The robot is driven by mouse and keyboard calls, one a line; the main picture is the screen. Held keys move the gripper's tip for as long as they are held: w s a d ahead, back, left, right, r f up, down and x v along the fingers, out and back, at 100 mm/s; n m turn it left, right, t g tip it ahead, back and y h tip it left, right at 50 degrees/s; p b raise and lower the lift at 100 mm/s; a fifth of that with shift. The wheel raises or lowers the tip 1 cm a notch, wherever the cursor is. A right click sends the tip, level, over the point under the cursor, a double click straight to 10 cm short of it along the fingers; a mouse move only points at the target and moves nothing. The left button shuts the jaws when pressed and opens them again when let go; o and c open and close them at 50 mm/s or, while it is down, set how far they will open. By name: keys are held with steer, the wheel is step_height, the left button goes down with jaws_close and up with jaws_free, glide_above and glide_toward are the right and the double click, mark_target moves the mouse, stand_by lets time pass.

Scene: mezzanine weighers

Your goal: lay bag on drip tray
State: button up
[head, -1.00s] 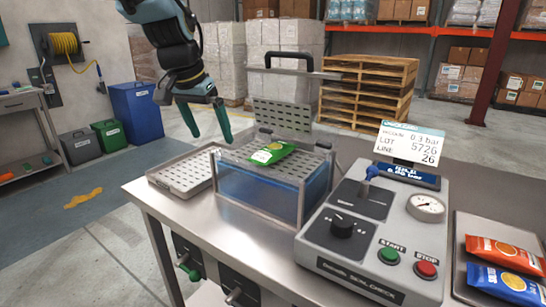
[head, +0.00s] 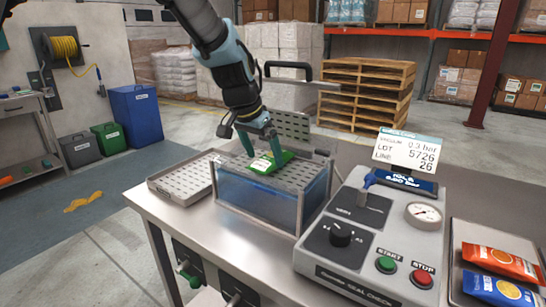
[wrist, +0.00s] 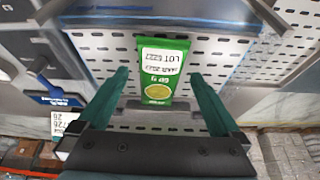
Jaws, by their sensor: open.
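The green bag (head: 270,162) lies on the perforated metal plate (head: 300,170) on top of the blue water tank (head: 255,198). In the wrist view the bag (wrist: 162,72) shows a white lot label and a yellow-green round picture. My gripper (head: 262,150) is open, with its fingers down around the bag. In the wrist view one finger stands on each side of the bag, with gaps between. The drip tray (head: 164,187), a shallow perforated metal tray, sits empty on the bench just left of the tank.
The tank's raised perforated lid (head: 290,125) with a black handle (head: 288,66) stands behind the bag. The seal check console (head: 345,245) is to the right, then a tray with an orange bag (head: 500,260) and a blue bag (head: 500,290). Bare bench lies before the drip tray.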

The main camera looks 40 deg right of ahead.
steer(key=shift+x, duration=1)
steer(key=c, duration=1.4)
